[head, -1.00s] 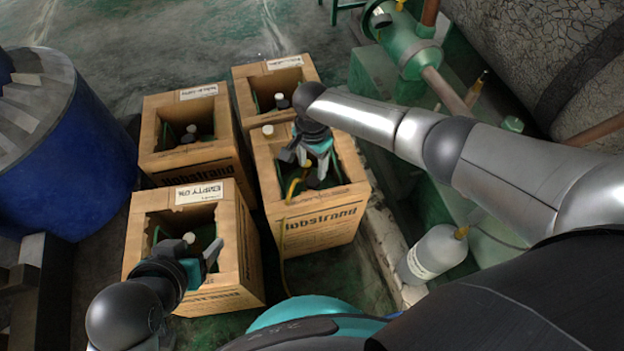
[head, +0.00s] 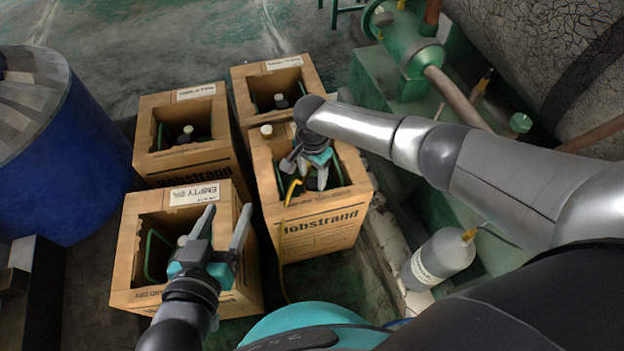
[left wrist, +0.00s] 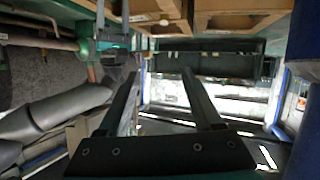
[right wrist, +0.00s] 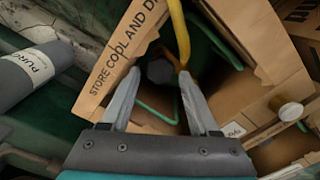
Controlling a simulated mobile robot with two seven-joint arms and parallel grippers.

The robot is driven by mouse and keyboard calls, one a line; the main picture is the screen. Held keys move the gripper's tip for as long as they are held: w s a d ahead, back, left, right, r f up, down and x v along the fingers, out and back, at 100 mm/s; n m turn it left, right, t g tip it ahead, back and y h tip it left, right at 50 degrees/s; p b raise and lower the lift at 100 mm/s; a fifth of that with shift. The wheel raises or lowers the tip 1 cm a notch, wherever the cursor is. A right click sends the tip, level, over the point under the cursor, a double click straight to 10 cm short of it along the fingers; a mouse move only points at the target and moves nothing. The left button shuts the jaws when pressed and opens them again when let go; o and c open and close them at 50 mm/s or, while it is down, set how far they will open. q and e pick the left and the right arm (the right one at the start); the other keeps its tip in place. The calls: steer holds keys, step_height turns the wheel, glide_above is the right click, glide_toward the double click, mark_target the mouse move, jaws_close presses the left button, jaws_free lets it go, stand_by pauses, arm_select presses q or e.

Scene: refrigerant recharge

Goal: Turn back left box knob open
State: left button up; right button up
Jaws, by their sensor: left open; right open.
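The back left box (head: 148,160) is an open-topped cardboard carton. Inside it show a small pale cap (head: 188,130) and a dark knob (head: 184,139), low in the opening. My left gripper (head: 226,210) is open and empty above the front left box, its fingers pointing toward the back boxes and apart from the back left box. Its fingers also show in the left wrist view (left wrist: 162,75). My right gripper (head: 306,178) is open at the front right box opening. In the right wrist view its fingertips (right wrist: 160,76) flank a dark knob (right wrist: 160,69); contact is unclear.
The front left box (head: 135,255) carries an EMPTY label. The front right box (head: 320,222) has a yellow hose (head: 291,190). Another box (head: 243,100) stands behind. A blue drum (head: 60,165) is left; a grey cylinder (head: 440,257) and green machinery (head: 415,50) are right.

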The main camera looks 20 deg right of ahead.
mark_target(313, 184)
steer(key=shift+f+b, duration=0.4)
steer(key=shift+f, duration=0.3)
arm_select(q)
steer(key=shift+s+d+r+n+t+h+b, duration=0.25)
steer(key=shift+d+r+t, duration=0.25)
steer(key=shift+t, duration=0.3)
steer(key=shift+s+d+r+n+t+h+b, duration=0.1)
steer(key=shift+s+d+r+t+h, duration=0.15)
steer(key=shift+d+r+t+h, duration=0.4)
arm_select(e)
steer(key=shift+f, duration=0.45)
arm_select(q)
steer(key=shift+a+f+y, duration=0.15)
steer(key=shift+a+y, duration=0.1)
steer(key=shift+y, duration=0.05)
arm_select(e)
steer(key=shift+c, duration=0.3)
jaws_close()
